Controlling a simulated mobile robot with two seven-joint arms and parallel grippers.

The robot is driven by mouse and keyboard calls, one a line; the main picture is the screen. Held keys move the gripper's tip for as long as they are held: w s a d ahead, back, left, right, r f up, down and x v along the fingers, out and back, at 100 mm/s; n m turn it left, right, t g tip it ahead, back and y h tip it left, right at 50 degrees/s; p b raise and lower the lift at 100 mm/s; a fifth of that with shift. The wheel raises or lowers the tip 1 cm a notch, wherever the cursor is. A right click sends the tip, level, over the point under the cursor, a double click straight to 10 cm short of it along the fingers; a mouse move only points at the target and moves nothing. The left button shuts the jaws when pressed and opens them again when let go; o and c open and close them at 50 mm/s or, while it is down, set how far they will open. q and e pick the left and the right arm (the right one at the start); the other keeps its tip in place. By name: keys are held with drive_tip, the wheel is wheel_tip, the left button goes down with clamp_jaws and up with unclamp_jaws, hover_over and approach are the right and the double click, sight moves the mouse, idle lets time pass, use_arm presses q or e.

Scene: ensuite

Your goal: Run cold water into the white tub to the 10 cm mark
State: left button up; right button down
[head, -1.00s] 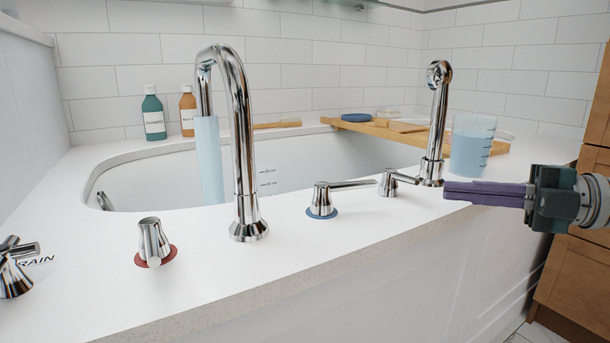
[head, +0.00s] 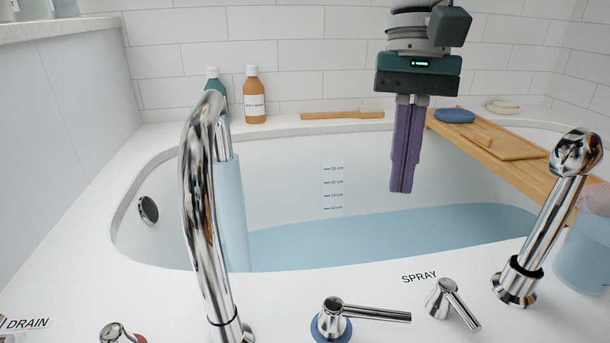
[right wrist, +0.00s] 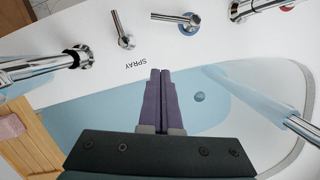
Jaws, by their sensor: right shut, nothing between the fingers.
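The white tub (head: 280,172) holds light blue water (head: 400,232). Its surface lies just below the lowest of the depth marks (head: 334,188) on the far wall; that mark seems to read 10 cm. A stream (head: 232,205) runs from the tall chrome spout (head: 192,165) into the tub. The cold handle (head: 345,312), on a blue ring, has its lever pointing right; it also shows in the right wrist view (right wrist: 189,20). My right gripper (head: 402,188) is shut and empty, pointing down over the tub, clear of the handles. My left gripper is out of view.
The red-ringed handle (head: 118,333) is partly cut off at the bottom. The SPRAY lever (head: 450,303) and hand shower (head: 540,225) stand right of the cold handle. A wooden tray (head: 500,145) spans the tub's right; a jug (head: 588,250) stands at the right edge.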

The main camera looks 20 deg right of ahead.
drive_tip(key=b+x, duration=0.1)
drive_tip(key=x, duration=0.2)
drive_tip(key=b+x, duration=0.1)
drive_tip(key=x, duration=0.6)
drive_tip(key=shift+s+a+f+b, duration=0.1)
drive_tip(key=shift+s+a+b, duration=0.1)
drive_tip(key=shift+a+b, duration=0.2)
drive_tip(key=shift+s+a+f+p, duration=0.1)
drive_tip(key=shift+s+a+p, duration=0.1)
drive_tip(key=shift+s+a, duration=0.25)
drive_tip(key=shift+s+a+f+p, duration=0.1)
drive_tip(key=shift+s+a+p, duration=0.15)
drive_tip(key=shift+s, duration=0.4)
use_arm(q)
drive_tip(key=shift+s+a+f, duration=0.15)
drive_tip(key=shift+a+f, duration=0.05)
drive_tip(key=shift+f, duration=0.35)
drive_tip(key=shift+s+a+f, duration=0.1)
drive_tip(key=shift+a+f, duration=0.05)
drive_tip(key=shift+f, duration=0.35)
use_arm(e)
drive_tip(key=shift+s+a+f, duration=0.1)
drive_tip(key=shift+s+a, duration=0.25)
drive_tip(key=shift+s, duration=0.15)
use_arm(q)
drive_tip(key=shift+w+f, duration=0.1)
